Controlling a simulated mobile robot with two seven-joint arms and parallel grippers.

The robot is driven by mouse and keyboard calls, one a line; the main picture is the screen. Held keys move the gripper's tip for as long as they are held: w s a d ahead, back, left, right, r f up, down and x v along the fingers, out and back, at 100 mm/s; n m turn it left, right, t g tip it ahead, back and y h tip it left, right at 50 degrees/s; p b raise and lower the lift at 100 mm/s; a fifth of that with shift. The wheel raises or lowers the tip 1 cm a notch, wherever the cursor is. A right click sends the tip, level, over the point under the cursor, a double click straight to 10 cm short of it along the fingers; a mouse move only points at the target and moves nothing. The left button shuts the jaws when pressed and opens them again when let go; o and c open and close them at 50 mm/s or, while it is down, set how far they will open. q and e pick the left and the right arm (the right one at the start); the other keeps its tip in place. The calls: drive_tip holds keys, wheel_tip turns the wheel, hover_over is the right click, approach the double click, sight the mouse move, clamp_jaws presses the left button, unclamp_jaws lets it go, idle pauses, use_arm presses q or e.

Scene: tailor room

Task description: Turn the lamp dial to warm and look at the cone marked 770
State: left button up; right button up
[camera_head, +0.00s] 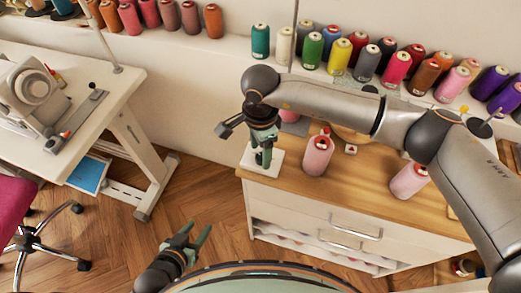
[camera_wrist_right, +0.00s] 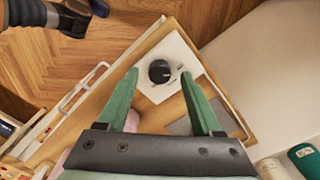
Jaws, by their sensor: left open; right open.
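A black dial (camera_wrist_right: 158,71) sits on a white plate (camera_wrist_right: 158,44) at the cabinet corner in the right wrist view. In the head view the plate (camera_head: 270,168) shows below my right gripper (camera_head: 264,155), which points down over it and hides most of the dial. The right fingers are open, one to each side of the dial in the wrist view; I cannot tell whether they touch it. Two pink cones, one (camera_head: 317,156) near the plate and one (camera_head: 409,181) further right, stand on the cabinet; no 770 is readable. My left gripper (camera_head: 199,242) is open and empty above the floor.
The wooden cabinet top (camera_head: 364,185) has free room between the pink cones. Several coloured thread cones stand on the shelf behind, partly hidden by my right arm. A sewing table (camera_head: 110,75) is at the left, with a chair base (camera_head: 40,240) below.

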drive_tip(key=shift+f, duration=0.7)
clamp_jaws()
